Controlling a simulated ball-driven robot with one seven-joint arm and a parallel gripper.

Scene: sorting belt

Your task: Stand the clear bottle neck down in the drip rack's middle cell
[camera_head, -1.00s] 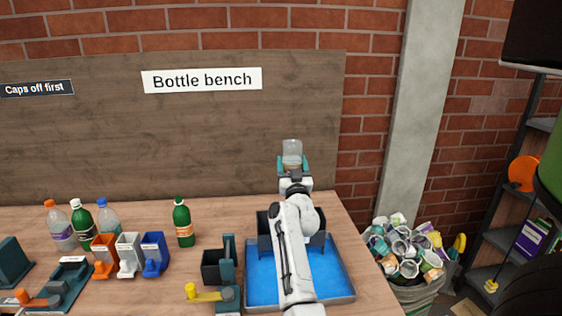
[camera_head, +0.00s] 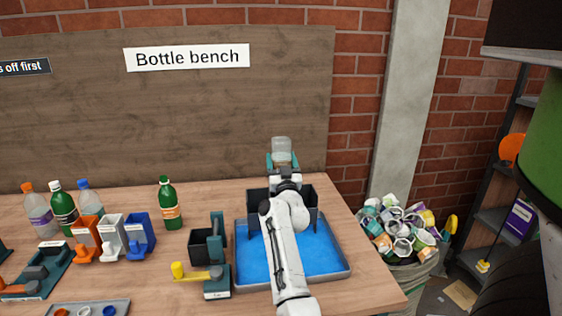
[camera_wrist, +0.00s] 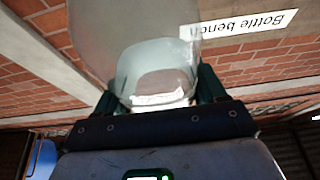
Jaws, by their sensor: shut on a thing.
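My gripper (camera_head: 282,163) is shut on the clear bottle (camera_head: 281,148), held up in front of the wooden back board. In the wrist view the clear bottle (camera_wrist: 150,60) fills the space between the dark green fingers, and I see through it. I cannot tell which way its neck points. The dark drip rack (camera_head: 309,205) stands at the back of the blue-floored tray (camera_head: 325,262), below and nearer than the bottle. My arm covers the rack's middle, so its middle cell is hidden.
A green bottle (camera_head: 168,205) stands left of a dark box with a yellow-handled device (camera_head: 196,272). Several capped bottles and orange, white and blue holders (camera_head: 140,238) are farther left. A bin of crushed cups (camera_head: 405,245) stands right of the bench. Bench between green bottle and rack is clear.

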